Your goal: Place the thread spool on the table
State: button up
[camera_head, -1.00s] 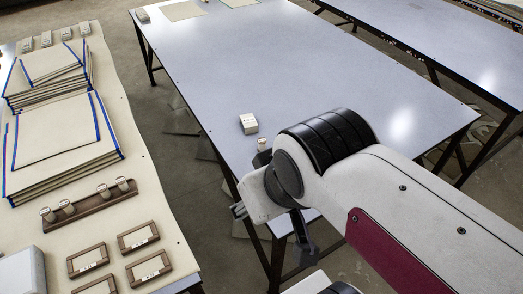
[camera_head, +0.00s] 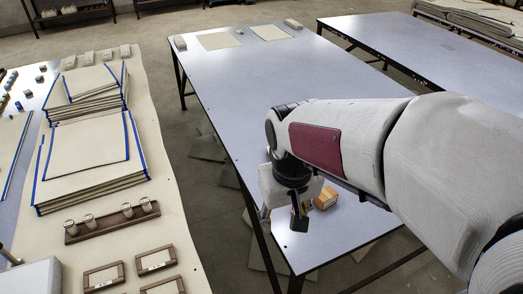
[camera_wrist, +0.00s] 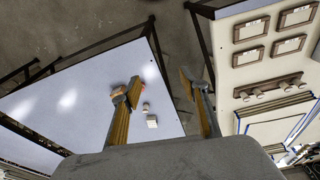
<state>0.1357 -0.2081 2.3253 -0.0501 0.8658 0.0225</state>
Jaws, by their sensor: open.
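The thread spool (camera_wrist: 145,107) is a small pale cylinder on the blue-grey table (camera_wrist: 50,97) in the wrist view, close to a small white block (camera_wrist: 152,121). My gripper (camera_wrist: 160,87) is open and empty, its two tan-sided fingers spread wide. The left finger is over the table beside the spool in the picture, and the right finger is over the floor gap. In the head view my gripper (camera_head: 283,212) hangs near the table's (camera_head: 240,85) left edge, and the spool and block are hidden behind my arm.
At left, a cream-topped table (camera_head: 170,205) holds a dark wooden rack (camera_head: 108,224) with several pale spools, stacked cloth with blue edging (camera_head: 90,160) and framed labels (camera_head: 155,260). A floor gap separates the tables. The far part of the blue-grey table is mostly clear.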

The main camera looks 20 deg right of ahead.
jog(key=w+d+f+m, duration=0.1)
jog(key=w+d+f, duration=0.4)
jog(key=w+f, duration=0.2)
jog(key=w+d+f+m+h, duration=0.1)
jog(key=w+d+f+m, duration=0.1)
jog(key=w+d+f, duration=0.4)
jog(key=w+d+f+m, duration=0.1)
jog(key=w+d+f, duration=0.4)
jog(key=w+f, duration=0.4)
jog(key=shift+w+d+f+m+g+h, duration=0.3)
jog(key=shift+w+m+h, duration=0.1)
jog(key=shift+w, duration=0.15)
jog(key=w, duration=0.1)
jog(key=w+d+f, duration=0.1)
jog(key=shift+w+d, duration=0.15)
jog(key=shift+w, duration=0.25)
jog(key=w+d+r+m+t, duration=0.1)
jog(key=w+r+m+t, duration=0.1)
jog(key=w, duration=0.3)
jog(key=shift+w+d+h, duration=0.2)
jog(key=shift+w+h, duration=0.05)
jog(key=shift+h, duration=0.05)
jog(key=shift+x, duration=1.2)
jog(key=shift+w, duration=0.1)
